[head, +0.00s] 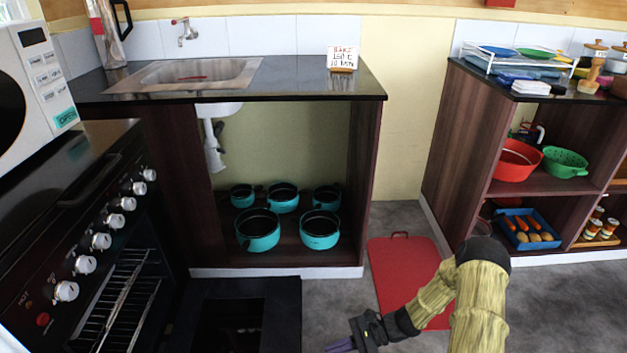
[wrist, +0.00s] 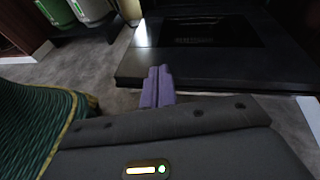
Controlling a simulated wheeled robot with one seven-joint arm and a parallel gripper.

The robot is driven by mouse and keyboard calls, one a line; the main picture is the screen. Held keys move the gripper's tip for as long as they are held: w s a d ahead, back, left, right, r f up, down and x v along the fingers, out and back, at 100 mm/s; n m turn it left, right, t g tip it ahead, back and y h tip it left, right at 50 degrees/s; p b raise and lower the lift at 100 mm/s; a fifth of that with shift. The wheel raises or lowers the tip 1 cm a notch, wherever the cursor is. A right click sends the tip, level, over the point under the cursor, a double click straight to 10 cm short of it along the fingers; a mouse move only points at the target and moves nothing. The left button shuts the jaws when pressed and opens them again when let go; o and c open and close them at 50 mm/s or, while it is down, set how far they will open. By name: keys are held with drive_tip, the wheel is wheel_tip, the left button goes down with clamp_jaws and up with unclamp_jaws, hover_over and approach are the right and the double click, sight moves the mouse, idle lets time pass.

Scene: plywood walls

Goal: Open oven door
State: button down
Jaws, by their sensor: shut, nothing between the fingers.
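The black oven (head: 75,230) stands at the left of the head view, with a row of white knobs. Its door (head: 280,300) is folded down, lying about level in front of the opening, and wire racks (head: 125,305) show inside. In the wrist view the door (wrist: 210,70) is a dark slab with a darker window. My gripper (head: 340,347) is low at the bottom of the head view, right of the door. In the wrist view its purple fingers (wrist: 158,82) are shut together and empty, close to the door's edge. I cannot tell if they touch it.
A red board (head: 400,265) lies on the grey floor beyond my arm. A sink counter (head: 320,85) with teal pots (head: 258,230) below stands behind the door. Open shelves (head: 545,185) stand at the right. The floor between is mostly free.

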drive_tip(key=s+d+r+n+t+h, duration=0.25)
drive_tip(key=r+n+h, duration=0.25)
drive_tip(key=r, duration=0.4)
drive_tip(key=s+d+r+n+t+h, duration=0.1)
drive_tip(key=s+d+r+n+h, duration=0.3)
drive_tip(key=r, duration=0.5)
drive_tip(key=s+d+r+n+t+h, duration=0.25)
drive_tip(key=r+n+h, duration=0.3)
drive_tip(key=r, duration=0.35)
wheel_tip(320, 180, up, 38)
drive_tip(key=p, duration=3.8)
drive_tip(key=shift+w+g, duration=0.3)
drive_tip(key=shift+d+f, duration=0.1)
drive_tip(key=shift+f, duration=0.05)
drive_tip(key=c, duration=2.2)
unclamp_jaws()
drive_tip(key=c, duration=1.4)
unclamp_jaws()
